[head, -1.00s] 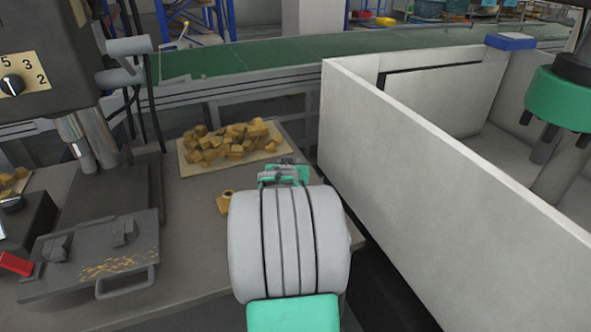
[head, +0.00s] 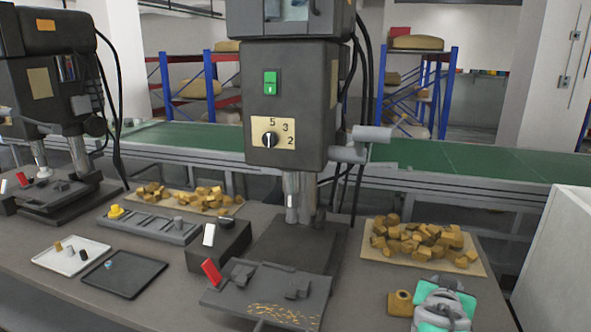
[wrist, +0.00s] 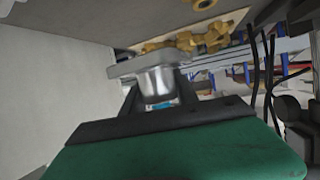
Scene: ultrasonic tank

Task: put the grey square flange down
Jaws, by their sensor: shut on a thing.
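The grey square flange shows in the wrist view (wrist: 150,69) as a flat plate with a shiny round hub. My gripper (wrist: 158,98) is shut on it by the hub. In the head view my gripper (head: 445,297), with green parts, is low at the right, over the right end of the workbench. There the flange is hard to tell apart from the gripper. I cannot tell how high the flange is above the bench.
A brass block with a hole (head: 400,303) lies just left of my gripper. Brass pieces (head: 425,243) lie heaped behind it. A drill press (head: 290,110) stands on the workbench (head: 350,285). Further left are a slotted grey fixture (head: 150,226), a black tray (head: 135,283) and a white tray (head: 50,263).

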